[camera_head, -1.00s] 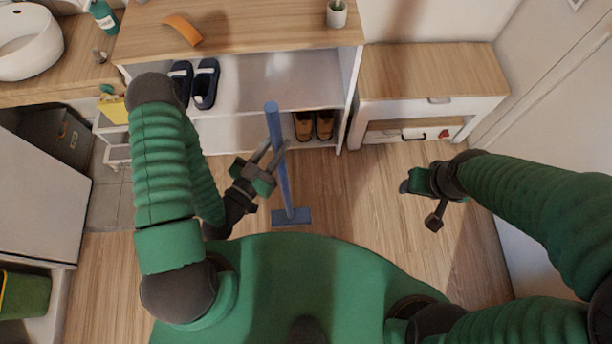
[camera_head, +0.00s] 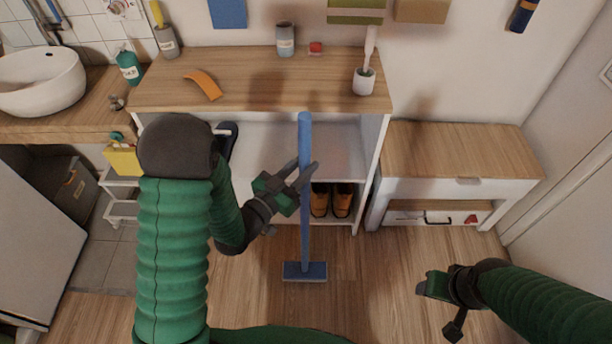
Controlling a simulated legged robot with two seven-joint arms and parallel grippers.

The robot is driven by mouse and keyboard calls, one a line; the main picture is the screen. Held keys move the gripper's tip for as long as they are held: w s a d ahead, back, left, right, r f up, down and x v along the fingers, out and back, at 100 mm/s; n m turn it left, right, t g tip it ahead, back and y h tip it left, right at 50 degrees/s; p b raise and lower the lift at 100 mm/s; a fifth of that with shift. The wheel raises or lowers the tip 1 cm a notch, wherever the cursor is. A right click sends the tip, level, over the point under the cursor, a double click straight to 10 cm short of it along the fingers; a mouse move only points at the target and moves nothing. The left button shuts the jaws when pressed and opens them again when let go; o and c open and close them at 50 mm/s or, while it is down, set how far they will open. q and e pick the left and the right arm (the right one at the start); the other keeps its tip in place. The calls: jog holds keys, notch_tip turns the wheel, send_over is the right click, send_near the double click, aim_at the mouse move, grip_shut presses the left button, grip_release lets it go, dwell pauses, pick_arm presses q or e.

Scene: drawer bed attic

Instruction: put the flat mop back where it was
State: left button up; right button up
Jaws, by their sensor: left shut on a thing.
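The blue flat mop (camera_head: 305,238) stands upright in front of the open shelf unit. Its flat head (camera_head: 305,271) is low, at the wooden floor; I cannot tell whether it touches. My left gripper (camera_head: 304,178) is shut on the mop's handle, at about mid height. My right gripper (camera_head: 437,305) is over the floor at the lower right, apart from the mop, with its fingers spread and nothing between them.
The shelf unit (camera_head: 290,96) holds brown shoes (camera_head: 331,200) on its lower level. A low drawer cabinet (camera_head: 455,150) stands to the right. A washbasin (camera_head: 42,82) and a small white cart (camera_head: 122,210) are at the left.

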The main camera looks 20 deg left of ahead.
pick_arm(q)
jog(key=shift+w+a, duration=0.15)
jog(key=shift+w, duration=0.9)
jog(key=f+b, duration=0.1)
jog(key=w+f, duration=0.1)
jog(key=f, duration=0.1)
jog(key=shift+f+b, duration=0.3)
jog(key=shift+b, duration=0.05)
jog(key=o, duration=1.1)
jog(key=shift+c, duration=0.2)
